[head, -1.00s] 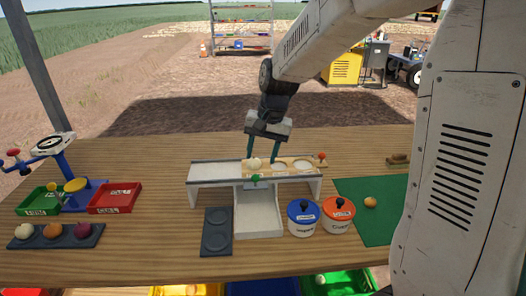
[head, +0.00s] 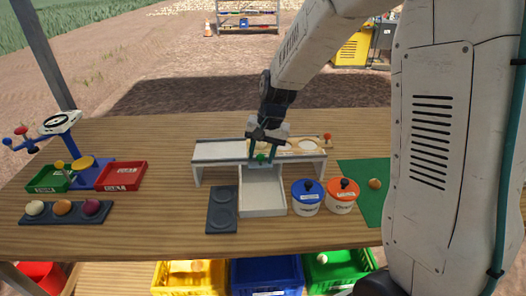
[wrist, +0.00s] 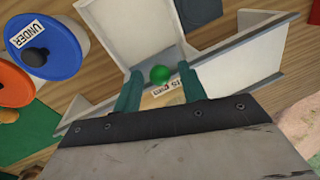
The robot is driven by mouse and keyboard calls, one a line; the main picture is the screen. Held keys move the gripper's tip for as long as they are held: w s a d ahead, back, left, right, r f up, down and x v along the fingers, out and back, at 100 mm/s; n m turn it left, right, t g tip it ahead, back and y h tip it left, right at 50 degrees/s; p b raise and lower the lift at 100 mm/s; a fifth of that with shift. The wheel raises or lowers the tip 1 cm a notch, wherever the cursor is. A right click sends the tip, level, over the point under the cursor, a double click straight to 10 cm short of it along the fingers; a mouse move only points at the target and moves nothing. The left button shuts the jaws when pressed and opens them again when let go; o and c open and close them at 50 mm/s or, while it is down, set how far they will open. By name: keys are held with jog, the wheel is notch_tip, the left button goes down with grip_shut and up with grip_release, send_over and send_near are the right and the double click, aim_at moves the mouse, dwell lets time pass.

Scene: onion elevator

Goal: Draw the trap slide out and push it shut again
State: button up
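The trap slide's green knob (head: 261,157) shows at the front of a white raised track (head: 220,150), above a white open-topped chute (head: 262,192). A small label sits beside the knob in the wrist view. My gripper (head: 262,160) points down at the front of the track. In the wrist view the green knob (wrist: 160,74) lies between the two teal fingers of my gripper (wrist: 160,88), with a gap on each side. The fingers are apart. Whether they are level with the knob is hard to tell. The slide's plate is mostly hidden.
A wooden board with round holes (head: 307,147) and a red knob lies on the track. Blue-lidded (head: 307,193) and orange-lidded (head: 342,193) pots stand right of the chute. A dark two-ring tray (head: 222,209) lies left. A scale and red and green trays stand farther left.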

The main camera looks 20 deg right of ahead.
grip_shut()
jog(key=s+a, duration=0.2)
jog(key=s, duration=0.6)
jog(key=shift+a, duration=0.25)
dwell(0.4)
jog(key=shift+s+f, duration=0.1)
jog(key=shift+s, duration=0.05)
dwell(1.2)
